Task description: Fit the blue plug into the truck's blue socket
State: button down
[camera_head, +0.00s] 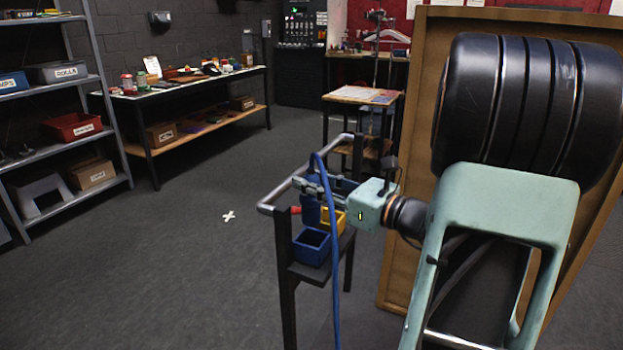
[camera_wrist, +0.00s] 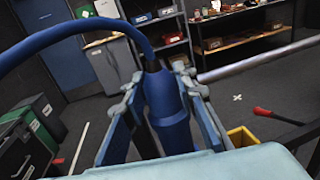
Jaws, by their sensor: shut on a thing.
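My gripper (camera_head: 313,185) is shut on the blue plug (camera_head: 311,210), which hangs below the fingers over a dark stand with a metal rail. In the wrist view the plug (camera_wrist: 168,112) sits between both fingers, roughly upright, its lower end hidden by my gripper body. A blue cable (camera_head: 335,270) rises from the plug's top, loops over and hangs down in front of the stand. An open blue box (camera_head: 311,246) lies just below the plug, with a gap not clear to judge.
A yellow box (camera_head: 333,220) stands beside the blue box. A red-tipped lever (camera_wrist: 265,112) sticks out near the rail (camera_head: 279,196). A large brown panel (camera_head: 410,240) stands behind my arm. Shelves (camera_head: 85,140) and a workbench (camera_head: 190,90) are farther back. The left floor is clear.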

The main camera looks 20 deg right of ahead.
aim_at(319, 222)
jog(key=shift+f+b, duration=2.6)
jog(key=shift+f, duration=1.5)
jog(key=shift+f+b, duration=0.35)
jog(key=shift+f, duration=0.25)
jog(key=c, duration=1.5)
grip_release()
jog(key=v, duration=1.2)
